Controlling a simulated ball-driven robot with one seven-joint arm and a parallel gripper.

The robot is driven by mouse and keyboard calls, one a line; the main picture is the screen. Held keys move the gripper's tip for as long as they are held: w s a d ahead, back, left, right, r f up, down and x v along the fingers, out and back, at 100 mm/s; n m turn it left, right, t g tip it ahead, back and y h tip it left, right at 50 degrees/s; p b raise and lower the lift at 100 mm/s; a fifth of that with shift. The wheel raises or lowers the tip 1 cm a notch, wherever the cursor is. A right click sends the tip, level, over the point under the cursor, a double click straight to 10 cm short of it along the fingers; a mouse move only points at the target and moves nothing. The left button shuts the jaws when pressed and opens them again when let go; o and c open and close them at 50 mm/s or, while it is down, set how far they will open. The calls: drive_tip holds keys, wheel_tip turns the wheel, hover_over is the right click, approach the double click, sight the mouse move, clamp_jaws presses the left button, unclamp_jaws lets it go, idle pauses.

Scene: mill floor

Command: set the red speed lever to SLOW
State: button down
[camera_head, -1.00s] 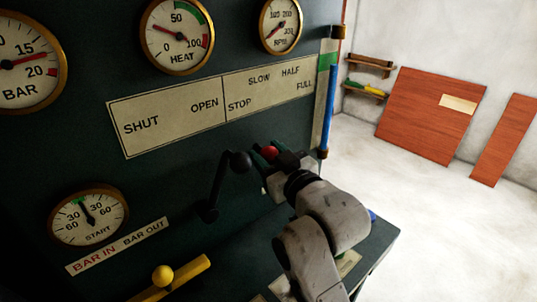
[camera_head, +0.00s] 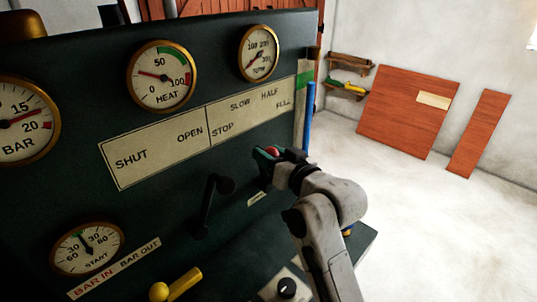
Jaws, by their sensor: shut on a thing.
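The red knob of the speed lever (camera_head: 274,153) shows between the jaws of my gripper (camera_head: 268,155). My gripper is shut on it, in front of the dark green panel. The lever's shaft is hidden behind my gripper and arm. The label plate (camera_head: 243,116) above reads STOP, SLOW, HALF and FULL from left to right. The knob is below the plate, under the stretch between SLOW and FULL; I cannot tell which mark it stands at.
A black lever (camera_head: 212,205) stands just left of my gripper. A yellow handle (camera_head: 176,285) sticks out at the bottom. A blue upright tube (camera_head: 310,115) is on the panel's right edge. The floor (camera_head: 430,230) to the right is clear.

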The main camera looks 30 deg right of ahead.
drive_tip(key=c, duration=0.9)
unclamp_jaws()
drive_tip(key=shift+o, duration=0.2)
drive_tip(key=shift+s, duration=0.15)
drive_tip(key=s+d+b, duration=0.1)
drive_tip(key=s, duration=0.9)
drive_tip(key=shift+s+d+r+b, duration=0.2)
drive_tip(key=shift+d+r+b, duration=0.1)
drive_tip(key=shift+r, duration=0.15)
drive_tip(key=shift+f, duration=0.1)
